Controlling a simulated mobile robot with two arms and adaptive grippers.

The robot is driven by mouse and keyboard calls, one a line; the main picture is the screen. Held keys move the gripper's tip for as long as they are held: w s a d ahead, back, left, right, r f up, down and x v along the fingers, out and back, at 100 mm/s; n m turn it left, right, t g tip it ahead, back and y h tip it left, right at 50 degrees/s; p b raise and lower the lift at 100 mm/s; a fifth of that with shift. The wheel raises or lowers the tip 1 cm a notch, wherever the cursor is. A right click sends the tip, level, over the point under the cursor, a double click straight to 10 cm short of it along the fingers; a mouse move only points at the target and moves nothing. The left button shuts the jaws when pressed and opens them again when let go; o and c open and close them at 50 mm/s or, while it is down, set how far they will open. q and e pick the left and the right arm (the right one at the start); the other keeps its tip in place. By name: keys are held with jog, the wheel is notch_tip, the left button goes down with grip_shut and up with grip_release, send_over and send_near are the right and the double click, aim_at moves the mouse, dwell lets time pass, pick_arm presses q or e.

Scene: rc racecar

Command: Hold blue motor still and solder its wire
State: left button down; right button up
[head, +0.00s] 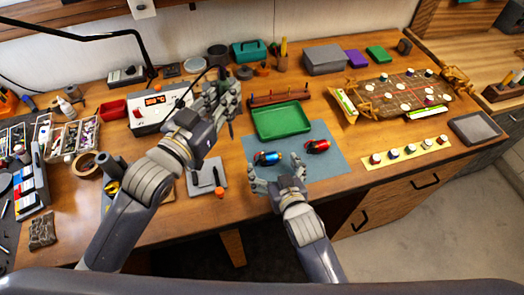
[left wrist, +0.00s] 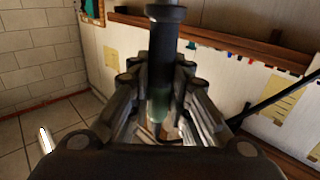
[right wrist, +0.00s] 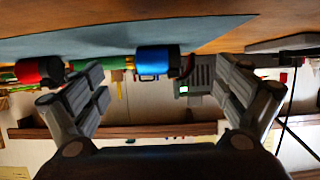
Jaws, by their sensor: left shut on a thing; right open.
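The blue motor (head: 268,158) lies on the grey-blue mat (head: 330,160). My right gripper (head: 281,172) is low over the mat's near edge, close to the blue motor. In the right wrist view the blue motor (right wrist: 153,62) shows ahead, between the two spread, empty fingers. My left gripper (head: 222,100) is raised over the bench, left of the green tray, in front of the soldering station (head: 150,118). It is shut on a dark cylindrical handle (left wrist: 166,14), which looks like the soldering iron. I cannot make out the motor's wire.
A red motor (head: 317,146) lies right of the blue one on the mat. A green tray (head: 281,121) sits behind them. A small grey pad (head: 207,176) with an orange-capped tool is on the left. A wooden strip with several knobs (head: 405,151) lies to the right.

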jog(key=v, duration=0.9)
jog(key=shift+s, duration=0.2)
